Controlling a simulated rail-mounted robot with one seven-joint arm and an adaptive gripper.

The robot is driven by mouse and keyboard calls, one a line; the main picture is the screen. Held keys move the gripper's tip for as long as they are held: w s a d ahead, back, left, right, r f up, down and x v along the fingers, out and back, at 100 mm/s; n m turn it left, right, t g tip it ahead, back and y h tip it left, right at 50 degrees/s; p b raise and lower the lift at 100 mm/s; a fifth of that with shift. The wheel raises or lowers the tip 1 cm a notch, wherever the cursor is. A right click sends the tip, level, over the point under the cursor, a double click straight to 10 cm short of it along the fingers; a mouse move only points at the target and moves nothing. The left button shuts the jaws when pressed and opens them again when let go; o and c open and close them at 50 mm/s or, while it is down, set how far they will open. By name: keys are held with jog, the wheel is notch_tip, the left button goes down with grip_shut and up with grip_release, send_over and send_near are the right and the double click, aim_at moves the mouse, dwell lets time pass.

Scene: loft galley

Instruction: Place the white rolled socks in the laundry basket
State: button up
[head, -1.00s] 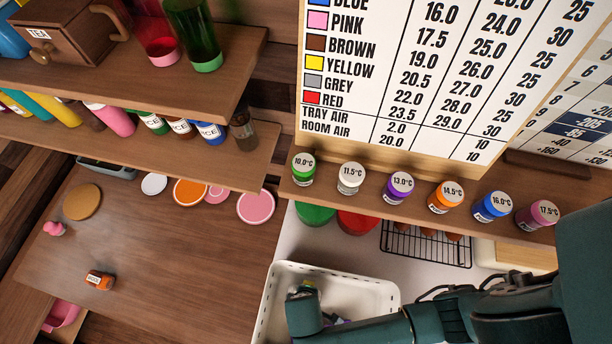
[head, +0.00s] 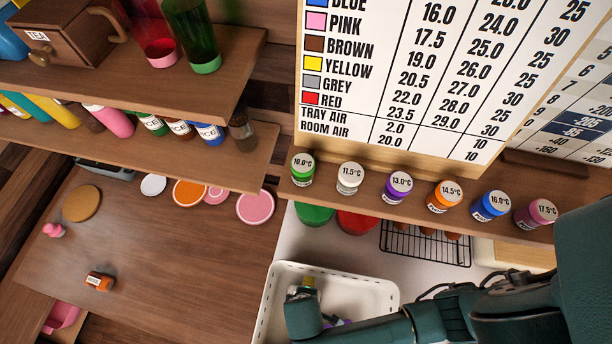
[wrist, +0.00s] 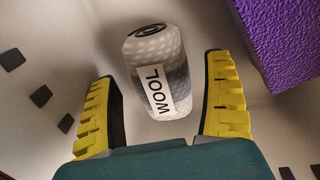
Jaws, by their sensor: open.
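A white-and-grey roll labelled WOOL (wrist: 152,45), which looks like the white rolled socks, lies in the wrist view on a pale surface with dark slots. My gripper (wrist: 160,72) is open, with one yellow-padded finger on each side of the roll. There are gaps between the roll and both fingers. In the head view my arm reaches into a white slotted basket (head: 272,312), and the arm hides most of its inside. The roll cannot be made out in the head view.
A purple textured thing (wrist: 285,35) lies close to the right finger in the wrist view. A shelf with several labelled jars (head: 445,197) runs behind the basket. A black wire rack (head: 425,245) stands behind it at right. The wooden counter (head: 150,250) is mostly clear.

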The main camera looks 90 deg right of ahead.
jog(key=r, duration=0.6)
jog(key=a+r, duration=0.1)
jog(key=r, duration=0.2)
jog(key=shift+w+a+r, duration=0.1)
jog(key=shift+w+r, duration=0.1)
jog(key=shift+r, duration=0.15)
jog(key=w+a+r+n+t+y, duration=0.1)
jog(key=w+r+t, duration=1)
jog(key=w+r, duration=1.15)
notch_tip(320, 180, up, 32)
jog(key=d+n+t, duration=0.1)
jog(key=d+t, duration=0.2)
jog(key=t, duration=0.8)
jog(key=shift+w+n+t, duration=0.3)
jog(key=shift+w, duration=0.1)
jog(key=shift+r+p, duration=0.2)
jog(key=shift+p, duration=0.15)
